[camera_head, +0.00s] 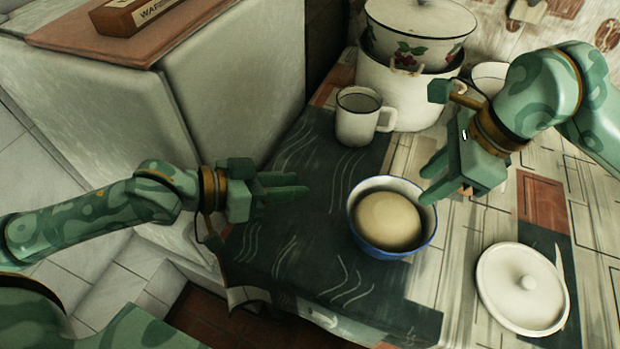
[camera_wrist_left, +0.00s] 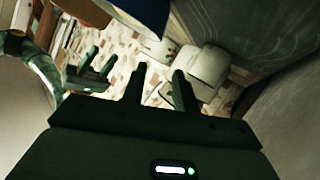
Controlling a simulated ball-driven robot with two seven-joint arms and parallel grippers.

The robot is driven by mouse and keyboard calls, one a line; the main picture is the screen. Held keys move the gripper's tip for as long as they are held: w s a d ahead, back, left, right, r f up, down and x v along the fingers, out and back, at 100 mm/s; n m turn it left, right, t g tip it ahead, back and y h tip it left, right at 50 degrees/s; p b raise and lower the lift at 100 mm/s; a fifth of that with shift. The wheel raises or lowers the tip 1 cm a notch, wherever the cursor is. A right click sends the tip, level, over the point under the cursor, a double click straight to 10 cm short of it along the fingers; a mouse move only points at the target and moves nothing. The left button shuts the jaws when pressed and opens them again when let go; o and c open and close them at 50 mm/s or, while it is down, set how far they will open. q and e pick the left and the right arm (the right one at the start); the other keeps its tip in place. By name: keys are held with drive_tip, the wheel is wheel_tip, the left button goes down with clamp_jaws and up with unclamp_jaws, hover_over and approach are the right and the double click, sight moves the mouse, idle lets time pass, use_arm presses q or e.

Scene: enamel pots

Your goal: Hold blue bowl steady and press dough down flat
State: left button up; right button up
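The blue bowl (camera_head: 392,251), white inside with a blue outside, stands upright on the dark part of the tablecloth. A round, domed, pale dough (camera_head: 388,220) lies in it. My left gripper (camera_head: 305,186) is open and empty, left of the bowl and apart from it, fingers pointing right. In the left wrist view its fingers (camera_wrist_left: 158,82) are apart, and the bowl's blue side (camera_wrist_left: 148,14) shows at the top. My right gripper (camera_head: 425,187) is open at the bowl's upper right rim, fingers pointing down-left. Whether it touches the rim, I cannot tell. It also shows in the left wrist view (camera_wrist_left: 98,60).
A white mug (camera_head: 357,123) stands behind the bowl. A white pot (camera_head: 400,92) with a fruit-painted pot (camera_head: 420,40) on top is farther back. A white lid (camera_head: 521,290) lies at the front right. A pale cabinet (camera_head: 240,80) stands left of the table.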

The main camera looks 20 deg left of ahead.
sight(364, 181)
use_arm(q)
drive_tip(key=x, duration=1.6)
drive_tip(key=shift+w+d+f, duration=0.1)
drive_tip(key=shift+w, duration=0.05)
clamp_jaws()
drive_tip(key=shift+f, duration=0.1)
idle(0.7)
